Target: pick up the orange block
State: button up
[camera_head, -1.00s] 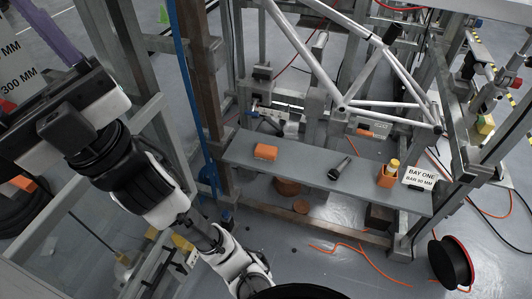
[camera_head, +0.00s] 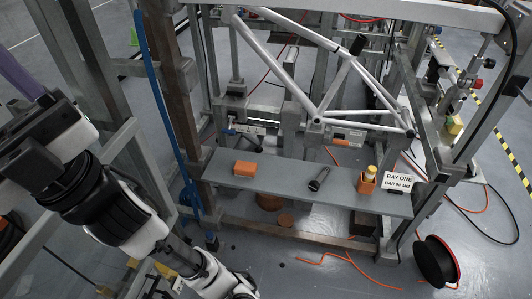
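The orange block (camera_head: 244,169) lies on the left part of a grey shelf (camera_head: 287,186) in the camera_head view. It is a small rectangular piece with its top and front faces in plain sight. Nothing touches or covers it. My arm (camera_head: 128,215), white and black, runs along the left side of the picture and down past the bottom edge, apart from the shelf. I make out no gripper fingers in this view.
Metal posts and a blue cable (camera_head: 163,110) stand left of the shelf. A white bicycle frame (camera_head: 318,112) hangs behind it. A cable reel (camera_head: 436,262) stands at right.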

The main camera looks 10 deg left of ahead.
aim_at(244, 168)
jog(key=i+l+u, duration=0.35)
jog(key=i+l, duration=0.15)
jog(key=i+l+u, duration=0.3)
jog(key=i+l, duration=0.15)
jog(key=l, duration=0.25)
